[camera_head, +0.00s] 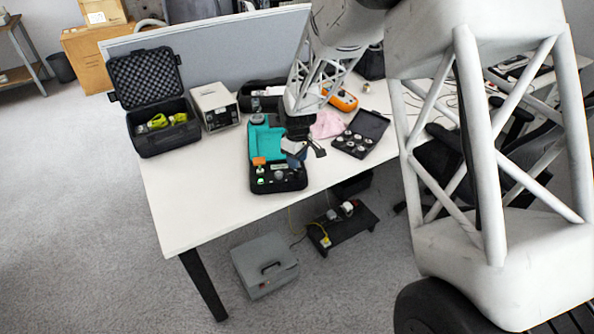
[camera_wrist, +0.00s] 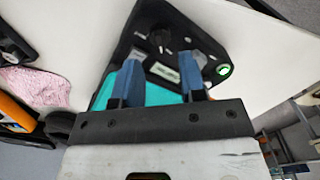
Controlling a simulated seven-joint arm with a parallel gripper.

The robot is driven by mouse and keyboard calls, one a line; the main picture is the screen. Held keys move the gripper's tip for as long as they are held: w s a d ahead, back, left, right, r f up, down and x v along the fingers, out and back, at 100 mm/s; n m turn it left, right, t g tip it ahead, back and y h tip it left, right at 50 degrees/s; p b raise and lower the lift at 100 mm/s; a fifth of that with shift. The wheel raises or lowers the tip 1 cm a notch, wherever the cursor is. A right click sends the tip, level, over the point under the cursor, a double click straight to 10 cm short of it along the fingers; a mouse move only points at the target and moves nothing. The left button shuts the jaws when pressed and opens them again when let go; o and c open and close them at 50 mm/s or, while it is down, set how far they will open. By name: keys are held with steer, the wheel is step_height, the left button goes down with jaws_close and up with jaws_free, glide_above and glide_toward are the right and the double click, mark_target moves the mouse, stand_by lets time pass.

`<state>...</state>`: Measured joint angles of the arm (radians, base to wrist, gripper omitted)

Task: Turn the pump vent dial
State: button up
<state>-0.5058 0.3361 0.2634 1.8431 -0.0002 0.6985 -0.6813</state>
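The pump is a teal and black unit on the white table, seen in the head view (camera_head: 266,145). Its black front panel carries small knobs and a green-lit button. In the wrist view the black panel (camera_wrist: 205,47) lies ahead of the fingers. A dark round knob, which looks like the vent dial (camera_wrist: 160,39), stands on it beyond the fingertips. My gripper (camera_head: 304,152) is above the pump's right side. In the wrist view its two blue fingers (camera_wrist: 159,64) are apart with nothing held between them. The dial is hard to single out in the head view.
An open case of small round parts (camera_head: 361,134) and a pink cloth (camera_head: 327,124) lie right of the pump. A beige instrument (camera_head: 215,106) and an open black case (camera_head: 160,140) stand left. An orange meter (camera_head: 342,98) lies behind. The table's front left is clear.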

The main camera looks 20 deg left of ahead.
mark_target(297, 171)
steer(key=shift+f, duration=2.65)
steer(key=c, duration=0.6)
